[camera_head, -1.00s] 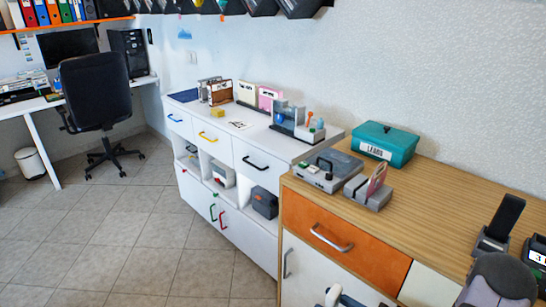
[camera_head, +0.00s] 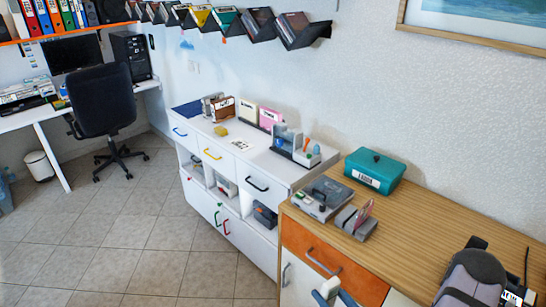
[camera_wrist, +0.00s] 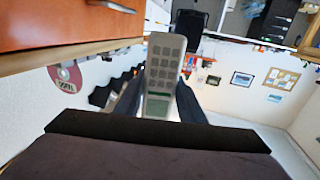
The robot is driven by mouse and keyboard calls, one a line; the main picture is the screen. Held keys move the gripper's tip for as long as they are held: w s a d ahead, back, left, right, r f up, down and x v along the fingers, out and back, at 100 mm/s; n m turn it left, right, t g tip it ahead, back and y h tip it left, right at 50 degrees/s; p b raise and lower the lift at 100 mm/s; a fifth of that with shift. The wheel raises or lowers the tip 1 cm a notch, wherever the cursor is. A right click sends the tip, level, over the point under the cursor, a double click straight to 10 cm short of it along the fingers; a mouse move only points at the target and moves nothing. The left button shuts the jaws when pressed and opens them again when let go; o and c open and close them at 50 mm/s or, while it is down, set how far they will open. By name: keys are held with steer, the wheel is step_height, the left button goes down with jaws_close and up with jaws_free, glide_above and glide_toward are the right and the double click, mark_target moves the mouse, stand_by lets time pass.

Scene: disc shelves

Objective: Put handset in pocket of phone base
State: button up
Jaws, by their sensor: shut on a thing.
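A grey handset (camera_wrist: 165,70) with a keypad and a green screen is held between the two dark fingers of my gripper (camera_wrist: 160,98) in the wrist view. My gripper is shut on it. A dark device (camera_head: 516,294) with a pale label shows partly beside my wrist on the wooden top. It may be part of a phone base, but I cannot tell; its pocket is hidden.
A teal box (camera_head: 375,170), a grey device (camera_head: 322,198) and a grey holder with a pink card (camera_head: 357,220) stand on the wooden cabinet (camera_head: 435,225). A white cabinet (camera_head: 250,180) with small items adjoins it. The wooden top between the teal box and my wrist is clear.

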steer(key=shift+s+r+p, duration=0.1)
steer(key=shift+r+p, duration=0.35)
steer(key=shift+r, duration=0.15)
steer(key=shift+d, duration=0.15)
steer(key=shift+w+d+b, duration=0.2)
steer(key=shift+w+b, duration=0.1)
steer(key=w+d+r+m+t+h+b, duration=0.1)
steer(key=w+d+r+m+h+b, duration=0.2)
steer(key=d, duration=0.4)
steer(key=w+d+r+m+t+h+b, duration=0.1)
steer(key=w+d+r+h+b, duration=0.15)
steer(key=d+b, duration=0.4)
steer(key=w+d+r+m+t+h+b, duration=0.1)
steer(key=w+d+r+m+h+b, duration=0.2)
steer(key=d, duration=0.5)
steer(key=shift+s+d+r+m+g+h+b, duration=0.95)
steer(key=shift+s+d+r+m+h+b, duration=0.35)
steer(key=shift+d+h+b, duration=0.7)
steer(key=shift+s+d+r+m+g+h+b, duration=1)
steer(key=shift+s+d+r+m+h+b, duration=0.5)
steer(key=shift+d+h, duration=0.95)
steer(key=shift+s+d+r+m+g+h+b, duration=0.95)
steer(key=shift+s+d+m+h+b, duration=0.3)
steer(key=shift+d+h+b, duration=0.85)
